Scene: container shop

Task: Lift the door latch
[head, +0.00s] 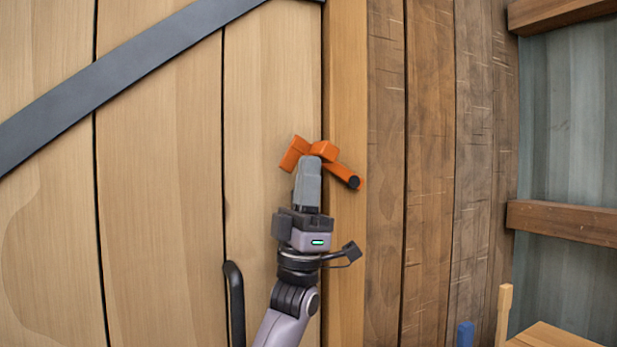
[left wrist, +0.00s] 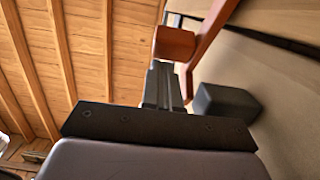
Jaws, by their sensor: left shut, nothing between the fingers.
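The orange door latch (head: 323,150) is mounted at the right edge of the light wooden door (head: 270,90). Its bar slopes down to the right, across the door post, and ends in a dark tip. My left gripper (head: 312,162) is shut and empty, with its fingertips at the underside of the latch, hiding part of it. In the left wrist view, the shut fingers (left wrist: 163,72) point at the orange latch (left wrist: 173,43), close to it. I cannot tell whether they touch. My right gripper is in neither view.
A black door handle (head: 235,300) stands out left of my left forearm. A dark diagonal brace (head: 120,68) crosses the door at upper left. Darker plank wall (head: 430,170) lies to the right. A wooden piece of furniture (head: 555,337) and a blue object (head: 465,335) show at lower right.

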